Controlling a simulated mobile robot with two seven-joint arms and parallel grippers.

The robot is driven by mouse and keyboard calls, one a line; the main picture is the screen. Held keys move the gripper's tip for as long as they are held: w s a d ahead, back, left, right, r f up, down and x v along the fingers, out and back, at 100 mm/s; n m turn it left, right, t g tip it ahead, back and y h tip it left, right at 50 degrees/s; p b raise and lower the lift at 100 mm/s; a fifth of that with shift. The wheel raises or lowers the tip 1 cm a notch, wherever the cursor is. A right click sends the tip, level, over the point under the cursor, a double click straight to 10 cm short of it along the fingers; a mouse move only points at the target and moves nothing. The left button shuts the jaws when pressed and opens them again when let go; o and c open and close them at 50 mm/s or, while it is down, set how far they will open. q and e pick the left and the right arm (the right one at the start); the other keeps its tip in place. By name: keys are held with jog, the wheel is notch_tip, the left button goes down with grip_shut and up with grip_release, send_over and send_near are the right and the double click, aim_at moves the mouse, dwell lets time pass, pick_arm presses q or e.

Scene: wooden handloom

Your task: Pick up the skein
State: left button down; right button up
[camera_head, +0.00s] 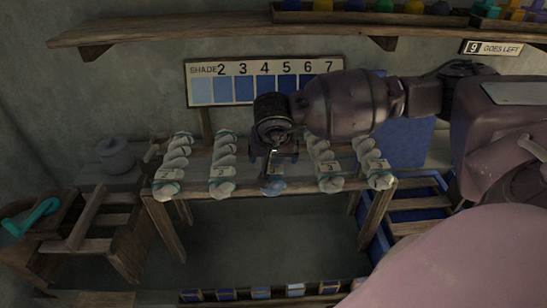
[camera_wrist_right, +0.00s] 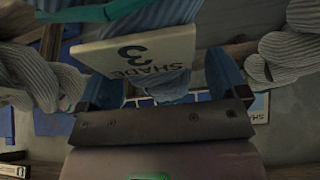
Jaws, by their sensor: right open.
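Several pale twisted skeins hang over a wooden rack, such as the far-left one (camera_head: 175,160) and one right of the middle (camera_head: 325,165). The middle skein (camera_head: 272,187) is mostly hidden by my right gripper (camera_head: 273,158), with its lower end showing below. In the right wrist view, a cream tag reading SHADE 3 (camera_wrist_right: 140,52) lies by the skein (camera_wrist_right: 172,88), between the two blue fingers of the right gripper (camera_wrist_right: 165,80). The fingers stand apart on either side of it. I cannot tell whether they touch it. My left gripper is out of view.
Neighbouring skeins hang close on both sides in the wrist view, at left (camera_wrist_right: 30,75) and right (camera_wrist_right: 290,50). A shade board (camera_head: 225,90) stands behind the rack (camera_head: 375,215). A shelf (camera_head: 200,30) runs above. Blue-lined crates (camera_head: 415,203) stand at right.

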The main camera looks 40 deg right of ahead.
jog(key=c, duration=1.1)
jog(key=shift+r, duration=0.1)
